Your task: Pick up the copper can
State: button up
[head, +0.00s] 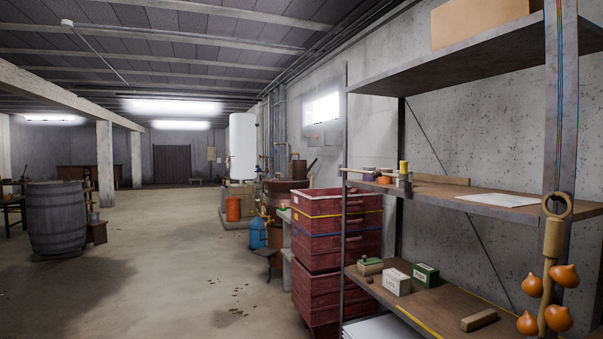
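I cannot pick out the copper can with certainty. A large copper-brown rounded vessel (279,193) stands in the middle distance, partly hidden behind the red crates. A small dark reddish can-like shape (299,168) shows above it, too small to tell what it is. On the middle shelf are small orange, dark and yellow items (404,168), and it is unclear whether any is a can. My gripper is not in view.
Stacked red crates (334,238) stand beside a metal shelf unit (483,193) on the right. Onions (558,318) hang at its near post. Blue (258,233) and orange (233,209) cylinders stand farther back. A barrel (55,218) stands left. The central floor is clear.

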aim_at(299, 168)
jog(key=i+j+u, duration=0.45)
jog(key=i, duration=0.25)
jog(key=i+j+u, duration=0.25)
jog(key=i, duration=0.65)
jog(key=i+u, duration=0.3)
jog(key=i, duration=4.35)
jog(key=i+z, duration=0.25)
jog(key=i, duration=0.25)
jog(key=i+j+z, duration=0.3)
jog(key=i, duration=0.25)
jog(key=i+j+z, duration=0.25)
jog(key=i, duration=0.25)
jog(key=i+j+z, duration=0.25)
jog(key=z, duration=0.25)
jog(key=i+j+z, duration=0.35)
jog(key=z, duration=0.15)
jog(key=i+j+z, duration=0.15)
jog(key=j+z, duration=0.35)
jog(key=i+j+z, duration=0.15)
jog(key=j+z, duration=0.8)
jog(key=j, duration=0.55)
jog(key=k, duration=0.05)
